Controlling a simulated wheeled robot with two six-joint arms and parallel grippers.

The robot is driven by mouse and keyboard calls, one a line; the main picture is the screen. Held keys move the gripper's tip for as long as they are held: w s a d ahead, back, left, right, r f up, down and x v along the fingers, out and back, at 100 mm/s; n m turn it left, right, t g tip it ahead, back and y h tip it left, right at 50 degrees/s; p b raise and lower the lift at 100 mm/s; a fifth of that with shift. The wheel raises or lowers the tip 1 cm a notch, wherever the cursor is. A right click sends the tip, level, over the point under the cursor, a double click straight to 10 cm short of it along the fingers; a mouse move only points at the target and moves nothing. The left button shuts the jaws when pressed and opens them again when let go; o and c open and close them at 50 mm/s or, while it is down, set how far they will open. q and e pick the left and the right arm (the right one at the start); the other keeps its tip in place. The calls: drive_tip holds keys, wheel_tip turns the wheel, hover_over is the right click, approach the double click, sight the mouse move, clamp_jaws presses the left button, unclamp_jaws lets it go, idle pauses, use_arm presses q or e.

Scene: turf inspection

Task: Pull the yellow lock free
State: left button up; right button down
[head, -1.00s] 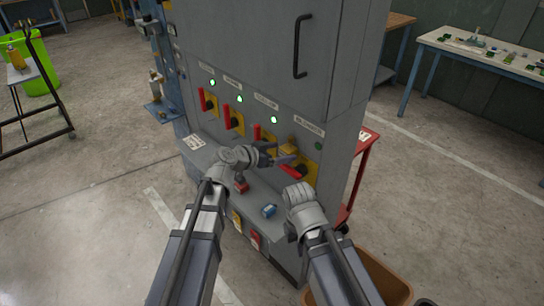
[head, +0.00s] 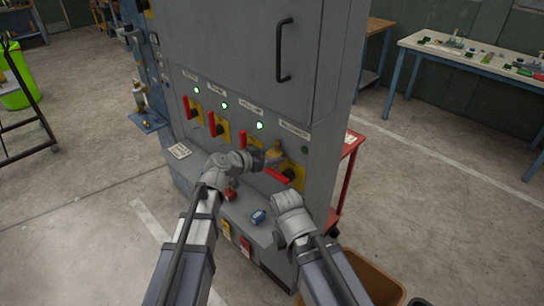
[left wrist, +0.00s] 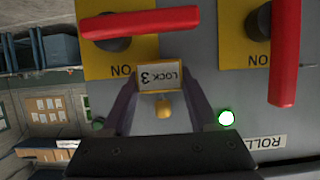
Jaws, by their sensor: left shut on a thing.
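The yellow lock (head: 274,155), labelled LOCK 3, is at the rightmost switch of the grey cabinet, above its level red handle (head: 277,176). In the left wrist view the lock (left wrist: 162,77) sits between both fingers, in front of the yellow switch plate (left wrist: 128,62). A round yellow piece shows at its lower edge. I cannot tell whether it is still fastened to the switch. My left gripper (head: 262,160) is shut on the lock. My right gripper (head: 290,200) is in front of the cabinet, lower right; its fingers are not clear.
The cabinet ledge (head: 212,186) holds a red lock (head: 231,195) and a blue lock (head: 258,216). Other switches with upright red handles stand to the left under lit green lamps. A red cart (head: 348,165) is right of the cabinet, and a brown bin (head: 372,280) is at lower right.

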use_arm(q)
clamp_jaws()
drive_tip(key=shift+o, duration=0.7)
unclamp_jaws()
drive_tip(key=c, duration=0.9)
drive_tip(key=shift+o, duration=0.2)
drive_tip(key=shift+s+a, duration=0.1)
drive_tip(key=shift+s+a, duration=0.35)
drive_tip(key=shift+s+a, duration=0.25)
drive_tip(key=shift+s+a, duration=0.5)
drive_tip(key=shift+s+a, duration=0.25)
